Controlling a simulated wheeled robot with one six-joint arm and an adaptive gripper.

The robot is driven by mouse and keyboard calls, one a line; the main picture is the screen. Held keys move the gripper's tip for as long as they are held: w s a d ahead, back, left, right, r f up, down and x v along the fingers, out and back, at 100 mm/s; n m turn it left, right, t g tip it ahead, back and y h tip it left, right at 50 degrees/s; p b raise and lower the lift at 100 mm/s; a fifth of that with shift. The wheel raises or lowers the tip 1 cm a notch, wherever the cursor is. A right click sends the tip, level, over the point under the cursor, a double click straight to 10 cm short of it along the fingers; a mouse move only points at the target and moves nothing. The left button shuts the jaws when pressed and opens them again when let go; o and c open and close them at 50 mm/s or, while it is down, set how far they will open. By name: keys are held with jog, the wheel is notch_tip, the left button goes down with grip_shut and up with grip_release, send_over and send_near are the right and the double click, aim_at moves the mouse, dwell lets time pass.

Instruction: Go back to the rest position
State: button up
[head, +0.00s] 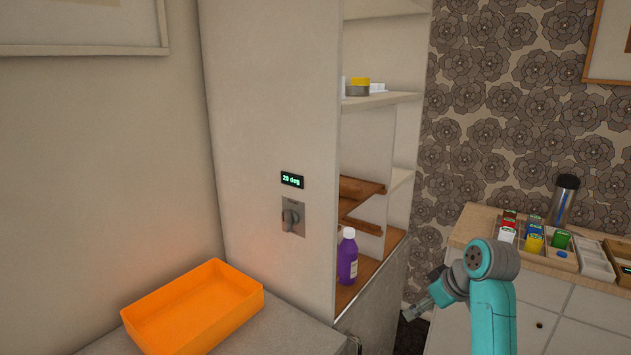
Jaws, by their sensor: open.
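My gripper (413,310) is at the end of my teal and grey arm, in the lower right of the head view. It points left and down, in front of the lower front of the tall cabinet (268,110). It looks empty, and its jaws are open, though the fingertips are small in the picture. A gap shows between my gripper and the purple bottle (348,258), which stands upright with a white cap on the cabinet's wooden shelf.
An orange tray (160,330) sits on the grey counter (290,325) at lower left. A dresser (575,305) with small cartons and a dark-topped tumbler (564,200) stands behind my arm.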

jog(key=s+a+f+m+t, duration=0.1)
jog(key=s+f, duration=0.3)
jog(key=f, duration=0.4)
jog(key=s+a+f+m+t+h, duration=0.1)
jog(key=s+a+f, duration=0.1)
jog(key=s+f, duration=0.4)
jog(key=s+a+f+m+t, duration=0.1)
jog(key=s+f+m, duration=0.15)
jog(key=f, duration=0.65)
jog(key=s+a+f+t+h, duration=0.15)
jog(key=s+f, duration=0.25)
jog(key=s, duration=0.6)
jog(key=s+f+m+t, duration=0.1)
jog(key=s+t, duration=0.1)
jog(key=s, duration=0.8)
jog(key=s+r+t, duration=0.1)
jog(key=s+r, duration=0.7)
jog(key=s, duration=0.3)
jog(key=s+r+t, duration=0.2)
jog(key=s+r, duration=0.6)
jog(key=s, duration=0.4)
jog(key=shift+s+a+m+h, duration=0.3)
jog(key=shift+a+m+h, duration=0.05)
jog(key=shift+a+m, duration=0.1)
